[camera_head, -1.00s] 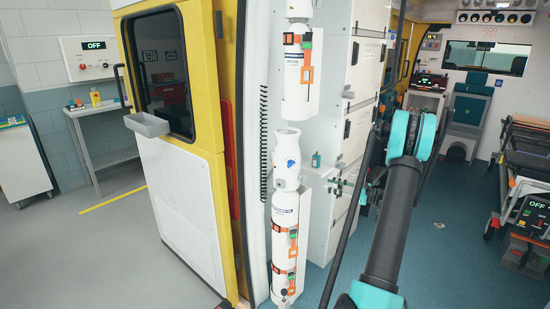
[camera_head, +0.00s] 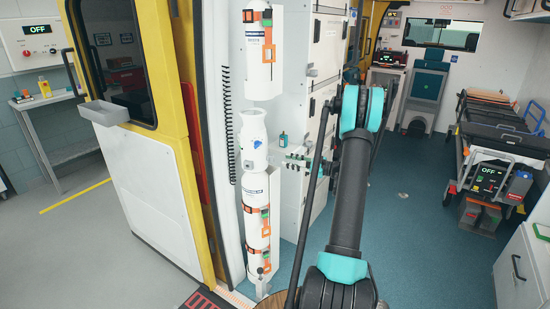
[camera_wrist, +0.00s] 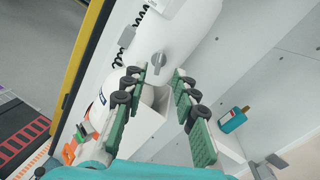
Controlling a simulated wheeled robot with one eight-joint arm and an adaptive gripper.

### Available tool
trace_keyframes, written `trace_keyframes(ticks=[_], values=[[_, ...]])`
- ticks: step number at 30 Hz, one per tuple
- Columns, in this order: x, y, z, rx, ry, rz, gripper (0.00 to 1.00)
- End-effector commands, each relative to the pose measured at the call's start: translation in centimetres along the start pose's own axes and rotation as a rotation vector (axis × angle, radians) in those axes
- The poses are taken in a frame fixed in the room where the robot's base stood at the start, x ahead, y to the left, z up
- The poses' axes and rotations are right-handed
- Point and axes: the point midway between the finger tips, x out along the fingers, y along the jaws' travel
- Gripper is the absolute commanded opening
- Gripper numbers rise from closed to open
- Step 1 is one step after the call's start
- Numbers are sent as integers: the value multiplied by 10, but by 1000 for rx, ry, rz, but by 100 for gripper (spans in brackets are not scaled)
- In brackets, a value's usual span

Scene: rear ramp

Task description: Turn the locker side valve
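A grey valve knob (camera_wrist: 158,61) sits on the side of a white cylinder (camera_wrist: 185,28) in the wrist view. My gripper (camera_wrist: 160,78) is open, with one green-padded finger on each side below the knob. The knob shows in line with the gap, and nothing is held. I cannot tell how far the tips are from it. In the head view my gripper (camera_head: 298,160) is small, in front of the white locker and right of the white cylinders (camera_head: 254,140).
A teal bottle (camera_wrist: 232,119) stands right of my fingers, on a ledge by the locker (camera_head: 318,60). A black coiled cord (camera_head: 228,115) hangs left of the cylinders. The yellow door (camera_head: 175,90) stands further left. A stretcher (camera_head: 490,140) is at the right; the floor between is clear.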

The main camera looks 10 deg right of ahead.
Motion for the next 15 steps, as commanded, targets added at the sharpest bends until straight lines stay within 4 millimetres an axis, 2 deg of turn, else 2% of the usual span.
trace_keyframes(ticks=[1, 6, 9, 15], values=[[12, 1, 0, 0, -2, 4, 28], [42, 0, 0, 0, -1, 2, 28], [56, 0, 0, 0, -1, 2, 28], [71, 0, 0, 0, 0, 1, 28]])
